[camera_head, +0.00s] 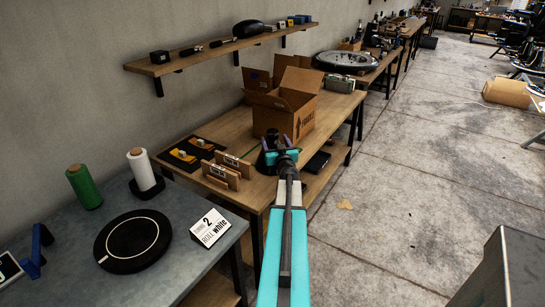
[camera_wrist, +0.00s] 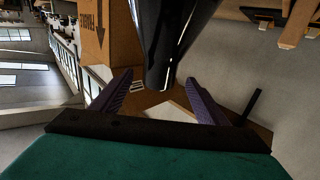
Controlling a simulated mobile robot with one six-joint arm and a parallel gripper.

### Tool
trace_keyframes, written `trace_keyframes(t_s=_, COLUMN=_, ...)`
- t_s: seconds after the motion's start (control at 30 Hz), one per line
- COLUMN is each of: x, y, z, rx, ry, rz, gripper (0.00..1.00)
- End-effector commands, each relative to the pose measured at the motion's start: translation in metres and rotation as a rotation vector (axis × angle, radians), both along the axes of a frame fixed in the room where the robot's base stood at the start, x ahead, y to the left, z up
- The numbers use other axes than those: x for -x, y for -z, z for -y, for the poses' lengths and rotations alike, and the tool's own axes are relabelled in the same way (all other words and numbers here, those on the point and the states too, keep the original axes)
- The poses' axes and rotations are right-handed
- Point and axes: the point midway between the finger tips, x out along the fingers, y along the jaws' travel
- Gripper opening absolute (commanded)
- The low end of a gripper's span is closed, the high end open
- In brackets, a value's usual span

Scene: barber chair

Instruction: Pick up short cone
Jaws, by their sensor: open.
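A glossy black tapered object, which looks like the short cone, fills the top middle of the wrist view (camera_wrist: 165,45). Its narrow end points toward my gripper. In the head view it is a dark shape (camera_head: 262,161) on the wooden table, partly hidden by my gripper. My gripper (camera_head: 277,143) is over it, in front of the cardboard box. In the wrist view my gripper's two purple fingers (camera_wrist: 162,98) are apart, and the cone's narrow end shows between and beyond them. I cannot tell whether either finger touches it.
An open cardboard box (camera_head: 286,105) stands close behind my gripper. Wooden holders (camera_head: 222,172) and black-and-yellow trays (camera_head: 188,152) are to the left on the table. A black flat item (camera_head: 317,161) lies to the right. The concrete floor (camera_head: 400,190) is largely clear.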

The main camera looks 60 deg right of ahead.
Motion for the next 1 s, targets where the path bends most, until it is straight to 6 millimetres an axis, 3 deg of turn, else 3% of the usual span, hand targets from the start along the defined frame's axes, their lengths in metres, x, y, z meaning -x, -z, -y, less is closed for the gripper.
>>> trace_keyframes(t_s=0.6, x=-0.03, y=0.003, z=0.033, rx=0.0, ry=0.001, rz=0.0, gripper=0.68)
trace_keyframes(t_s=1.0, x=-0.035, y=0.003, z=0.037, rx=0.0, ry=0.001, rz=0.0, gripper=0.68)
